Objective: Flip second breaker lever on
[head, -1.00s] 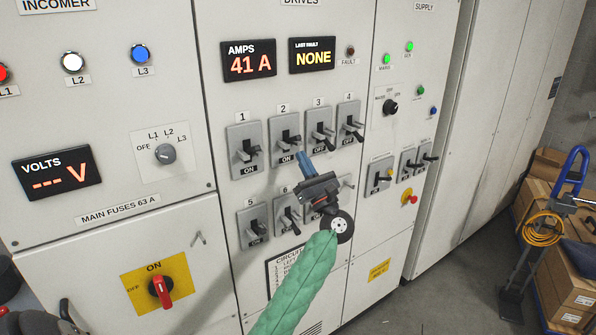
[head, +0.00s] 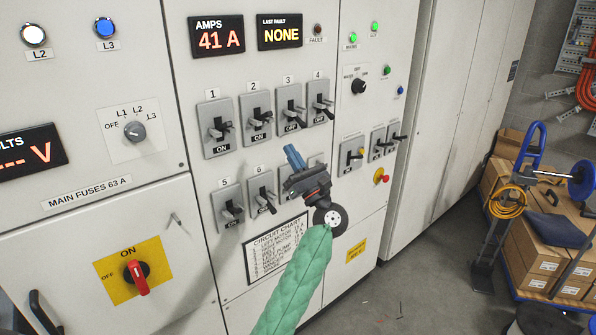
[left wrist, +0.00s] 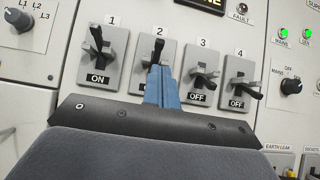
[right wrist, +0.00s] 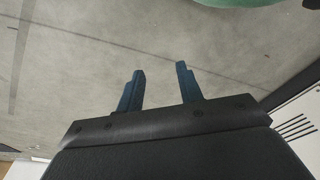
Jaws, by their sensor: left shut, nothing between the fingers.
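The second breaker (head: 255,117) is a grey plate with a dark lever, under the label 2 in the upper row. Its tag reads ON in the head view. In the left wrist view its lever (left wrist: 157,48) points up, and my blue fingers cover its tag. My left gripper (head: 291,153) is shut and empty. In the head view it appears below and right of breaker 2, in front of the lower row. Its fingertips also show in the left wrist view (left wrist: 160,70); contact cannot be told. My right gripper (right wrist: 160,70) is open and empty above the floor.
Breaker 1 (head: 216,124) reads ON; breakers 3 (head: 291,106) and 4 (head: 320,101) read OFF. Lower breakers 5 (head: 228,206) and 6 (head: 262,192) sit below; my gripper hides others there. A red rotary switch (head: 137,277) is at lower left. Boxes (head: 545,245) stand at right.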

